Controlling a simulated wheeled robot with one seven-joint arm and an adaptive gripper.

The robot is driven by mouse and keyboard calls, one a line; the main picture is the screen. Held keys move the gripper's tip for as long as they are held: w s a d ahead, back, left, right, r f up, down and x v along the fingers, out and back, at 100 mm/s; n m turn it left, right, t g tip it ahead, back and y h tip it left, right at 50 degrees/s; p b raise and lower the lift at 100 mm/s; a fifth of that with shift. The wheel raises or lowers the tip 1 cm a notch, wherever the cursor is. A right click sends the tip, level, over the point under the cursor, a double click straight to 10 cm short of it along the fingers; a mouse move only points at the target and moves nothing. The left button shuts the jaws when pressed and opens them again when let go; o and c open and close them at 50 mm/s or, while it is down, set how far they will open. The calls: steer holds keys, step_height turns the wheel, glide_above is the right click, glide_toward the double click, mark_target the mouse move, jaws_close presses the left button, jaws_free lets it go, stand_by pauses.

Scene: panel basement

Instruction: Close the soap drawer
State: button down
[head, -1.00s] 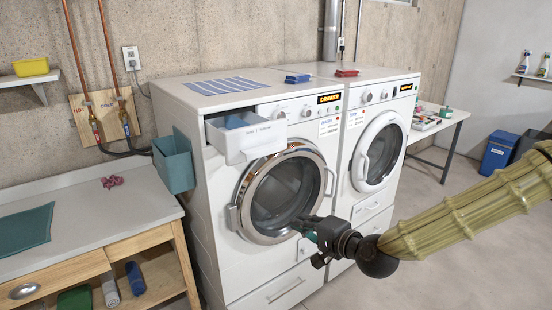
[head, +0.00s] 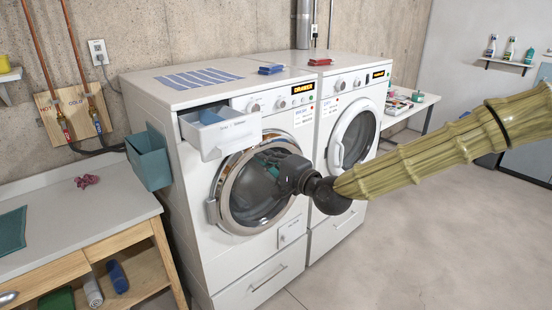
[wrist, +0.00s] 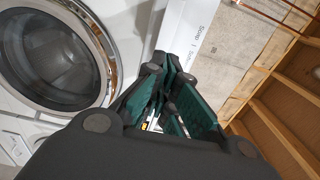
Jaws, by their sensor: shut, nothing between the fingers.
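The soap drawer (head: 230,137) sticks out, open, from the top left of the left washing machine (head: 180,160). Its white front, with printed lettering, also shows in the wrist view (wrist: 187,32). My gripper (head: 265,158) is in front of the round door, below and to the right of the drawer. In the wrist view, the shut green fingers (wrist: 172,100) point toward the drawer front and partly overlap its lower end. I cannot tell from this view whether they touch it; the head view suggests a gap. The gripper holds nothing.
The round door (head: 255,190) with its chrome ring is shut behind my gripper. A teal bin (head: 149,160) hangs on the machine's left side. A second machine (head: 352,140) stands to the right. A counter (head: 75,215) is at left. The floor (head: 400,240) in front is clear.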

mark_target(246, 146)
steer(key=p+x, duration=0.2)
steer(key=x, duration=0.3)
steer(key=shift+r, duration=0.1)
steer(key=shift+p+x, duration=0.55)
steer(key=shift+x, duration=0.4)
